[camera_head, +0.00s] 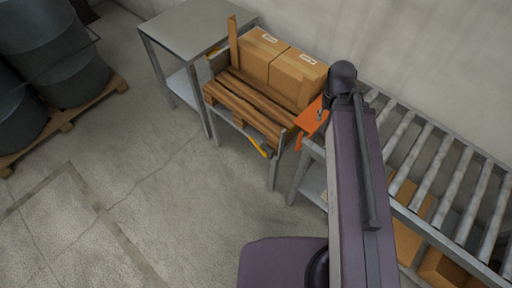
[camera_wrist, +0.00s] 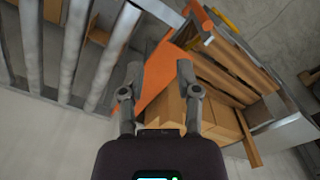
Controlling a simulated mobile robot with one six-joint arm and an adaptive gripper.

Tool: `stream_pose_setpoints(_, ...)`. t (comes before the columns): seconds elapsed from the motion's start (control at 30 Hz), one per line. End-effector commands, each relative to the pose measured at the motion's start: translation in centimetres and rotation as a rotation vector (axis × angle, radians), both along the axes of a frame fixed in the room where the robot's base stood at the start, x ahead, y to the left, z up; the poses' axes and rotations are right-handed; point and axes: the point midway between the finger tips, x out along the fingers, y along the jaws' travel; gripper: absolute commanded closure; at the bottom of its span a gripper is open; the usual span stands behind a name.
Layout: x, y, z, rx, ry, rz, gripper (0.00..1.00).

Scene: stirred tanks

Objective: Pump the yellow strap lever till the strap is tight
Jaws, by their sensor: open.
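The yellow strap lever (camera_head: 264,149) shows in the head view, low at the front edge of the wooden pallet (camera_head: 242,105). In the wrist view, small yellow pieces (camera_wrist: 221,15) show near the top; I cannot tell which is the lever. My gripper (camera_wrist: 158,68) is open and empty in the wrist view, its two fingers spread over an orange panel (camera_wrist: 157,85); I cannot tell if they touch it. The lever is apart from the fingers. In the head view my arm hides the gripper. How tight the strap is cannot be seen.
Two cardboard boxes (camera_head: 299,78) stand on the pallet at the back. A roller conveyor (camera_head: 420,150) is on the right, with boxes below. A grey metal table (camera_head: 198,27) stands at left, dark drums (camera_head: 70,60) farther left. The floor in front is clear.

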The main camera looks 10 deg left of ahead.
Motion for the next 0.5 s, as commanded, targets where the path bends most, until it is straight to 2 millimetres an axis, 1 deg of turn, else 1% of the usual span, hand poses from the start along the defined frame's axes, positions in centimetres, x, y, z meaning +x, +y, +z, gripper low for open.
stream_pose_setpoints(0.07, 0.00, 0.00, 0.00, 0.000, 0.000, 0.000, 0.57)
stream_pose_setpoints(0.1, 0.00, 0.00, 0.00, 0.000, 0.000, 0.000, 0.60)
stream_pose_setpoints(0.17, 0.00, 0.00, 0.00, 0.000, 0.000, 0.000, 0.78)
stream_pose_setpoints(0.2, 0.00, 0.00, 0.00, 0.000, 0.000, 0.000, 0.90)
stream_pose_setpoints(0.23, 0.00, 0.00, 0.00, 0.000, 0.000, 0.000, 0.99)
stream_pose_setpoints(0.27, 0.00, 0.00, 0.00, 0.000, 0.000, 0.000, 1.00)
stream_pose_setpoints(0.5, 0.00, 0.00, 0.00, 0.000, 0.000, 0.000, 1.00)
